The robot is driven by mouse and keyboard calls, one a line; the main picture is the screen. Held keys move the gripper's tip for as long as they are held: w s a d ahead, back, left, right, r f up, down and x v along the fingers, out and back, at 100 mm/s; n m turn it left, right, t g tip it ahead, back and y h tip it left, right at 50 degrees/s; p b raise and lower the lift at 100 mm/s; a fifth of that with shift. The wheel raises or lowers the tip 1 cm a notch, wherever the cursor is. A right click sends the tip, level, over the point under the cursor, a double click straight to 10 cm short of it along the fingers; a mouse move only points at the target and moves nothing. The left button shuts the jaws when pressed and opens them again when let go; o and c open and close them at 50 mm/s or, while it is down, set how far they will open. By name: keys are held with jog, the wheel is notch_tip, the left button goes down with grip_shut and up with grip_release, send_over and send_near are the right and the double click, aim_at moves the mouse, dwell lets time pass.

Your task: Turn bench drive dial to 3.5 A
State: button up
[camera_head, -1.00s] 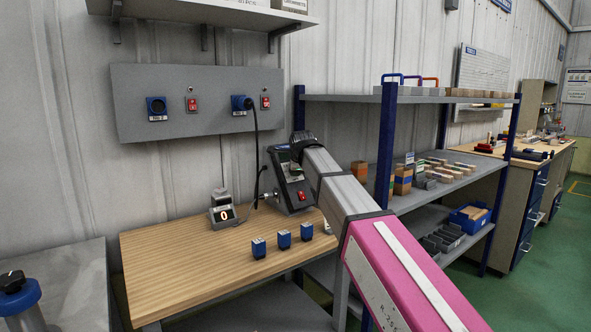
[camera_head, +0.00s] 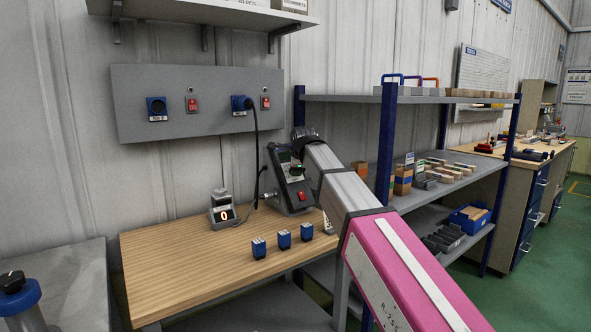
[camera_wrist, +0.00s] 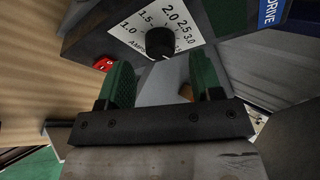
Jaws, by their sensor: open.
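The bench drive (camera_head: 288,186) is a dark box with a sloped front, standing at the back right of the wooden bench. In the wrist view its black dial knob (camera_wrist: 160,44) sits on a white scale plate (camera_wrist: 139,29) with marks from 1.0 to 3.0 readable. I cannot tell where the knob points. A red switch (camera_wrist: 103,64) is beside the plate. My gripper (camera_wrist: 162,66) is open and empty, its green-padded fingers apart. The knob shows between and just beyond the fingertips, with no contact visible. In the head view my arm hides part of the drive.
A wall panel (camera_head: 185,128) with sockets hangs behind. A loaded shelf (camera_head: 450,165) is on the right.

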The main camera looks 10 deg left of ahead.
jog(key=v, duration=0.8)
jog(key=shift+s+r, duration=0.1)
